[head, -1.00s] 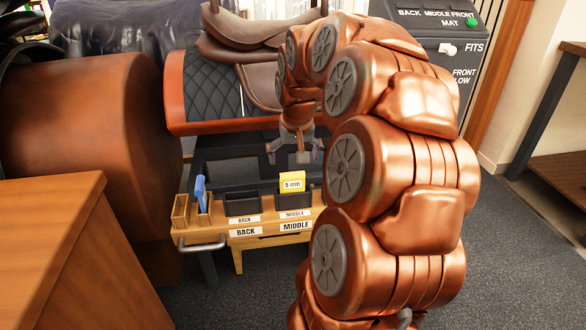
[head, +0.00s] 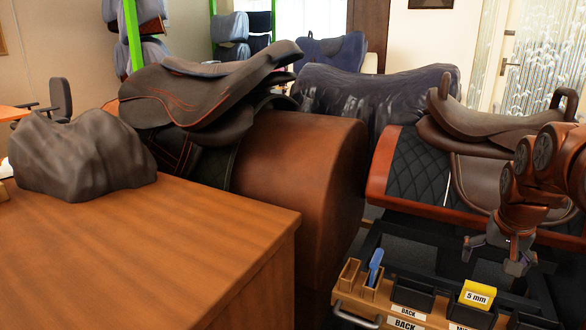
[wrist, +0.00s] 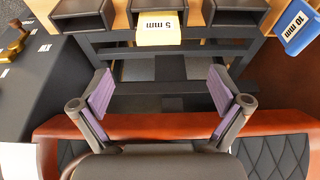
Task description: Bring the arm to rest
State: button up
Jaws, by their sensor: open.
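My gripper (head: 497,254) is open and empty at the right of the head view, in front of the brown saddle (head: 480,130) on its stand. It hangs above the dark frame behind the row of bins. In the wrist view my gripper (wrist: 162,100) shows two spread fingers with purple pads and nothing between them. The yellow 5 mm block (head: 477,294) sits in a dark bin of the wooden rack, apart from the fingers; it also shows in the wrist view (wrist: 159,28). The blue block (head: 375,267), marked 10 mm in the wrist view (wrist: 302,30), stands in a wooden slot.
A wooden table (head: 130,250) with a dark grey lump (head: 82,152) fills the left. A black saddle (head: 205,95) rests on a brown barrel form (head: 300,190). A dark covered form (head: 375,98) stands behind. The wooden rack (head: 384,308) lies below my gripper.

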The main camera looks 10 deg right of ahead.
jog(key=s+a+r+n+g+y+p, duration=0.1)
jog(key=s+a+r+n+p, duration=0.15)
jog(key=a+r+p, duration=0.6)
jog(key=s+a+r+n+g+y+p, duration=0.15)
jog(key=s+a+r+p, duration=0.35)
jog(key=a+p, duration=0.6)
jog(key=s+a+r+n+g+p, duration=0.2)
jog(key=s+a+r+n+p, duration=0.1)
jog(key=s+a+r+p, duration=0.8)
jog(key=s+r+p, duration=0.2)
jog(key=s+p, duration=0.1)
jog(key=p, duration=0.2)
jog(key=shift+a+p, duration=0.2)
jog(key=shift+p, duration=0.2)
jog(key=shift+h, duration=0.25)
